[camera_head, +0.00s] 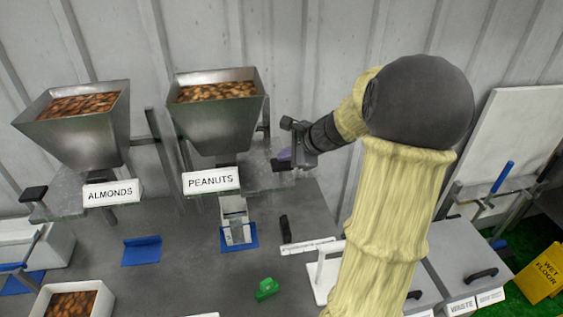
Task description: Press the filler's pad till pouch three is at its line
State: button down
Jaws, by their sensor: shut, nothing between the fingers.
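The peanuts filler (216,130) is a grey metal hopper of nuts with a PEANUTS label (211,180). A small dark pad (282,166) juts out at its right side. A pale pouch (234,212) stands upright under its spout, in a blue holder (239,242). The pouch's number, its line and its fill level are too small to read. My gripper (286,153) is shut and empty, just above the pad at the end of my cream-sleeved arm. I cannot tell whether it touches the pad.
The almonds filler (78,130) stands to the left with its own dark pad (33,194). An empty blue holder (142,250), a green object (266,289) and a bin of nuts (72,302) are on the grey counter. A waste bin (465,262) and wet-floor sign (541,273) are at right.

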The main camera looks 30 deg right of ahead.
aim_at(286, 163)
jog(key=shift+f+b, duration=1.2)
jog(key=shift+f, duration=0.1)
dwell(1.2)
jog(key=shift+r, duration=0.1)
jog(key=shift+r+p, duration=1.7)
jog(key=shift+r, duration=0.3)
jog(key=shift+r+p, duration=2.1)
jog(key=shift+r, duration=0.45)
jog(key=shift+f, duration=0.1)
